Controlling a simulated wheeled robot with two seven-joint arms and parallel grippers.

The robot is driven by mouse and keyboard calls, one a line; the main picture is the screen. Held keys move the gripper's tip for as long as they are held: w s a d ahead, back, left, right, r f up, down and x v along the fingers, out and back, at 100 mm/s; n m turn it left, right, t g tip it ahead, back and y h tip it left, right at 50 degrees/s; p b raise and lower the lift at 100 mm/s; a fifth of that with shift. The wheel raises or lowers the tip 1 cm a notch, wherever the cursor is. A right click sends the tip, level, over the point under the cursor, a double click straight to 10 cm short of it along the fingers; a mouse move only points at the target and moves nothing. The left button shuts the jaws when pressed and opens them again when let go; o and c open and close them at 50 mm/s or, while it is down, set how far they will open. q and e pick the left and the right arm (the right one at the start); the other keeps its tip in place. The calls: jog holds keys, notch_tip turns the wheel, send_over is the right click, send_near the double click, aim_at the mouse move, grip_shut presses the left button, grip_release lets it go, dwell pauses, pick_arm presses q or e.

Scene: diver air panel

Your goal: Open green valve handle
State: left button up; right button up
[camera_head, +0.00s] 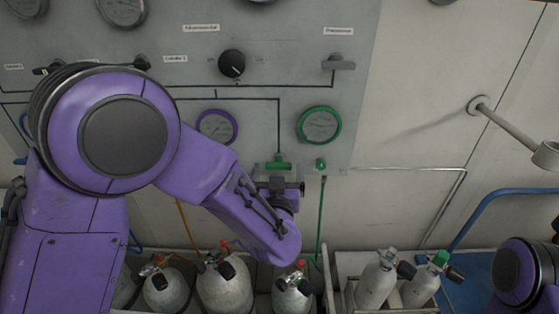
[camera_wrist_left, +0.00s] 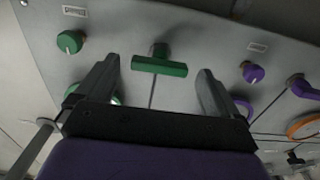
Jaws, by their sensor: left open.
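The green valve handle (camera_head: 278,163) is a T-shaped bar on the lower part of the grey panel, partly covered by my left gripper in the head view. In the left wrist view the green handle (camera_wrist_left: 160,67) lies crosswise between and ahead of the two fingers, with a gap on each side. My left gripper (camera_head: 279,183) is open and sits just in front of and below the handle. Its dark fingers (camera_wrist_left: 158,78) are spread wide and hold nothing. My right gripper is not in view; only part of that arm shows at the lower right.
A green knob (camera_head: 321,164) is close right of the handle, under a green-rimmed gauge (camera_head: 319,125). A purple-rimmed gauge (camera_head: 217,126) and a black knob (camera_head: 232,64) are on the panel. A purple knob (camera_wrist_left: 253,72) shows in the wrist view. Gas cylinders (camera_head: 225,288) stand below.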

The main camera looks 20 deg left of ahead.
aim_at(279, 166)
pick_arm(q)
jog(key=shift+x, duration=1.15)
jog(key=c, duration=1.1)
jog(key=shift+o, duration=0.3)
